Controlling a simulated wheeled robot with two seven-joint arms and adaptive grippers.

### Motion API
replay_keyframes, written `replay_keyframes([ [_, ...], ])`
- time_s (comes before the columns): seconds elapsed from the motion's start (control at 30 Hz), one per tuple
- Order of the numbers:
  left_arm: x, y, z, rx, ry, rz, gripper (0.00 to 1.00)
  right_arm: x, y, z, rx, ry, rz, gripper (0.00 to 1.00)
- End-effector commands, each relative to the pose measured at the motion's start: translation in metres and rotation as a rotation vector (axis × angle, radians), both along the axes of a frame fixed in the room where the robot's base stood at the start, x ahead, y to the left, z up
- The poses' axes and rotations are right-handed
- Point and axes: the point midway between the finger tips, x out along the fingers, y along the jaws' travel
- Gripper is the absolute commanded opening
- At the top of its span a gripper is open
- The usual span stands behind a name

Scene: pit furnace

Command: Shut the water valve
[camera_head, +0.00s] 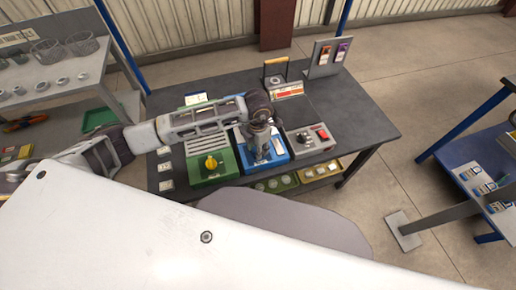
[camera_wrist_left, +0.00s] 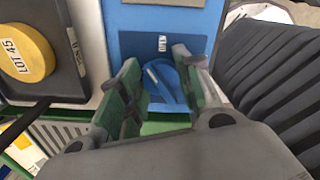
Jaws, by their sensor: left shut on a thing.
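The water valve is a blue handle (camera_wrist_left: 163,88) on a blue box; in the left wrist view it shows between my fingers, below a small "OPEN" label (camera_wrist_left: 162,44). The blue box (camera_head: 282,154) stands on the dark table between a green box and a grey box. My left gripper (camera_wrist_left: 158,82) has its two green-padded fingers on either side of the blue handle and is shut on it. In the head view the left gripper (camera_head: 263,153) points down over the blue box and hides most of the handle. My right gripper is not in view.
The green box with a yellow knob (camera_head: 211,163) is close on the left. The grey box with a red button (camera_head: 322,132) is close on the right. A card stand (camera_head: 330,58) is at the table's back. The table's right part (camera_head: 358,125) is clear.

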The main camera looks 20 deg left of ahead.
Motion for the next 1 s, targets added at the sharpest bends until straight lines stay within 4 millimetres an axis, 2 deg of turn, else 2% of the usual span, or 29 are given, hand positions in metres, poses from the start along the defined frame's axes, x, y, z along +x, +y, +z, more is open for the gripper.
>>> replay_keyframes([
  [0.63, 0.001, 0.002, 0.001, -0.001, -0.002, 0.512, 0.1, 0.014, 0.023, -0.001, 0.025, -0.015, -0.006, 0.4],
  [0.87, 0.002, 0.003, 0.001, -0.001, -0.002, 0.696, 0.1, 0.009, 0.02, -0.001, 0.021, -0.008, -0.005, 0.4],
  [1.0, 0.002, 0.003, 0.001, -0.001, -0.002, 0.797, 0.1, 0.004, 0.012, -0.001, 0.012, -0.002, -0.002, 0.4],
])
